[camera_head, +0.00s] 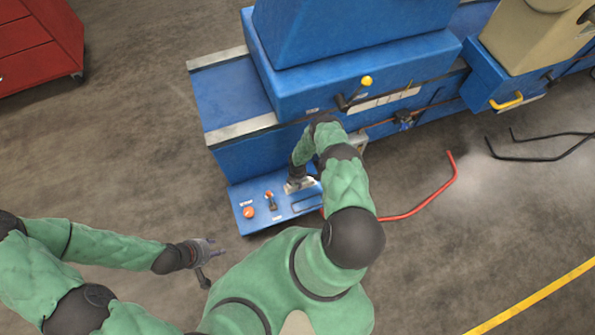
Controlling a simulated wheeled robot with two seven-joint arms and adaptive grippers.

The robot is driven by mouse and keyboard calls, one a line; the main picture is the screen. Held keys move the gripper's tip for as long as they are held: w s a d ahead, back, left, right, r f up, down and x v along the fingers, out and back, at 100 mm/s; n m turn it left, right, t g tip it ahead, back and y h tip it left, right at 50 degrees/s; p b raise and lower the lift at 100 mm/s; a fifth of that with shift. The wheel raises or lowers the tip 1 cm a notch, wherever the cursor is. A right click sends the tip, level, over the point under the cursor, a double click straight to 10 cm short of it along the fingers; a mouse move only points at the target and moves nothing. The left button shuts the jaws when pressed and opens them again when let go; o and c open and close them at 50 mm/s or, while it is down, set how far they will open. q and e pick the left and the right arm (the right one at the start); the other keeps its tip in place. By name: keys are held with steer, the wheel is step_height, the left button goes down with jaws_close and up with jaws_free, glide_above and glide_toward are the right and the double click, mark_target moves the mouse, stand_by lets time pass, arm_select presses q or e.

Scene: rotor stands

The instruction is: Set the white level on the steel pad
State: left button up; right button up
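My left gripper (211,265) hangs over the bare floor, left of and below the blue control box, with its fingers spread and nothing between them. My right arm reaches up over the right side of the blue control box (237,213). My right gripper (299,185) is a small pale grey shape low over the box top, partly covered by my arm, so its fingers cannot be made out. I cannot pick out the white level; it may be hidden at the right gripper. Bare steel strips (241,129) edge the blue machine bed, but which surface is the steel pad is unclear.
The box carries an orange button (249,212) and a small lever (270,200). A large blue machine (345,75) fills the back. A red bent bar (425,203) and black bars (540,157) lie right. A red cabinet (35,45) stands back left. Floor at left is clear.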

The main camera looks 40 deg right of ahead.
steer(key=o, duration=1.4)
steer(key=shift+r+p, duration=5.45)
steer(key=shift+r, duration=1.05)
